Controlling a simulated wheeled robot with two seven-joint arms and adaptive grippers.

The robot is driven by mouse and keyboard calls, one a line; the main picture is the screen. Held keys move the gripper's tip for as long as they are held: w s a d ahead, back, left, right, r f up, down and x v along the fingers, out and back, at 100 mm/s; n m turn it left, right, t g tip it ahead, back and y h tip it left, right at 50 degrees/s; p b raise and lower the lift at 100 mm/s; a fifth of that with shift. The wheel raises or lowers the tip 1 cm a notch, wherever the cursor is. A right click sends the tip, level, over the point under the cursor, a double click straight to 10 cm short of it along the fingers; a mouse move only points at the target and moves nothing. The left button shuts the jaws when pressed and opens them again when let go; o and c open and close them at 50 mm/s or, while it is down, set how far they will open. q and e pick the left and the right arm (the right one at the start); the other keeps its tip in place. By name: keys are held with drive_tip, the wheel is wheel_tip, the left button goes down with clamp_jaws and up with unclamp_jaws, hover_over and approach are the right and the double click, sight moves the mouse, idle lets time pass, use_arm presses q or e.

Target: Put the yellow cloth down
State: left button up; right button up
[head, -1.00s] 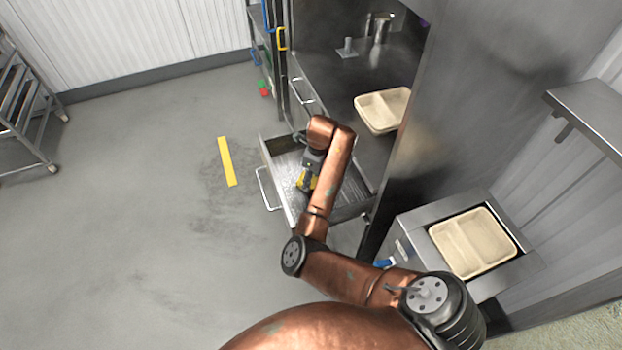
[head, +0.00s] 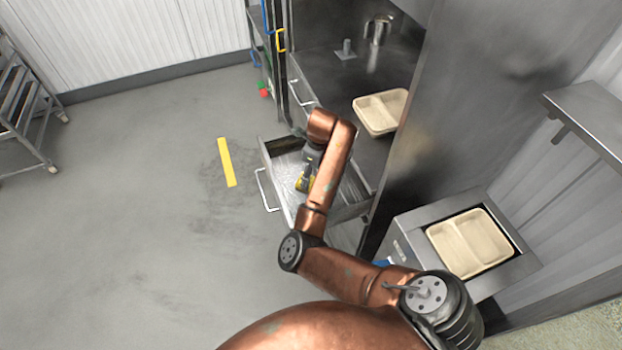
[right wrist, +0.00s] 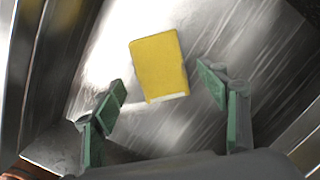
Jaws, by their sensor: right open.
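The yellow cloth (right wrist: 159,66) looks like a flat folded block with a pale lower edge. In the right wrist view it lies on the shiny metal floor of an open drawer (right wrist: 150,130). My right gripper (right wrist: 161,82) is open, with green-padded fingers spread to either side of the cloth and apart from it. In the head view, my right gripper (head: 306,172) reaches down into the drawer (head: 349,211), and part of the yellow cloth (head: 301,185) shows by it, partly hidden by my arm. My left gripper is out of view.
A beige two-compartment tray (head: 381,111) is on the steel counter above the drawer. Another beige tray (head: 468,243) sits in a steel stand at the right. A wheeled rack (head: 30,120) stands far left. The floor left of the drawer is open, with a yellow strip (head: 227,162).

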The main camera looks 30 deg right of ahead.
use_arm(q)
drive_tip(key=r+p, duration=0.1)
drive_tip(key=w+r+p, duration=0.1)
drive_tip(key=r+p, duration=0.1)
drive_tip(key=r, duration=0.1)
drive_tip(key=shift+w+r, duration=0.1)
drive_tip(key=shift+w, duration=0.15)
use_arm(e)
wheel_tip(320, 180, up, 8)
drive_tip(key=s, duration=0.1)
drive_tip(key=shift+d+r, duration=0.25)
idle(0.5)
